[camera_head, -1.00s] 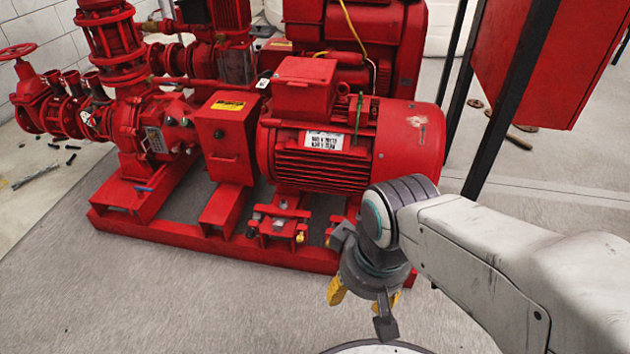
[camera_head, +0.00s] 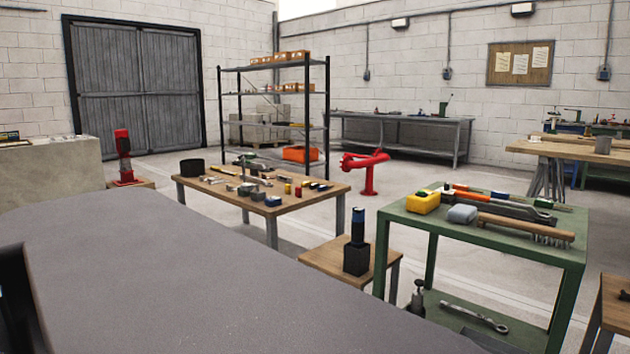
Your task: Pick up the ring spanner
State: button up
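A metal spanner (camera_head: 473,316) lies on the lower shelf of the green cart (camera_head: 487,246) at the right. It is small in view, and its right end looks like a ring; I cannot tell for sure that it is the ring spanner. A dark object (camera_head: 417,298) stands to its left on the same shelf. A long dark tool (camera_head: 515,207) lies on the cart's top among other tools, and its type is unclear. My gripper is not in view.
A large grey flat surface (camera_head: 200,280) fills the lower left. A small wooden stand (camera_head: 330,262) with a dark blue-topped item (camera_head: 357,240) is left of the cart. A wooden table (camera_head: 215,192) with several tools is behind. Open floor (camera_head: 420,190) lies beyond the cart.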

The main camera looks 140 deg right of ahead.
aim_at(266, 184)
jog(key=k+l+z, duration=0.1)
jog(key=z, duration=0.45)
jog(key=l+z, duration=0.35)
jog(key=z, duration=0.2)
jog(key=l+z, duration=0.25)
jog(key=z, duration=0.35)
jog(key=l+z, duration=0.2)
jog(key=z, duration=0.35)
jog(key=i+l+z, duration=0.15)
jog(key=z, duration=0.4)
jog(key=i+l+z, duration=0.15)
jog(key=z, duration=0.4)
jog(key=i+l+z, duration=0.1)
jog(key=z, duration=0.5)
jog(key=i+z, duration=0.2)
jog(key=z, duration=0.35)
jog(key=i+j, duration=0.15)
jog(key=i+z, duration=0.05)
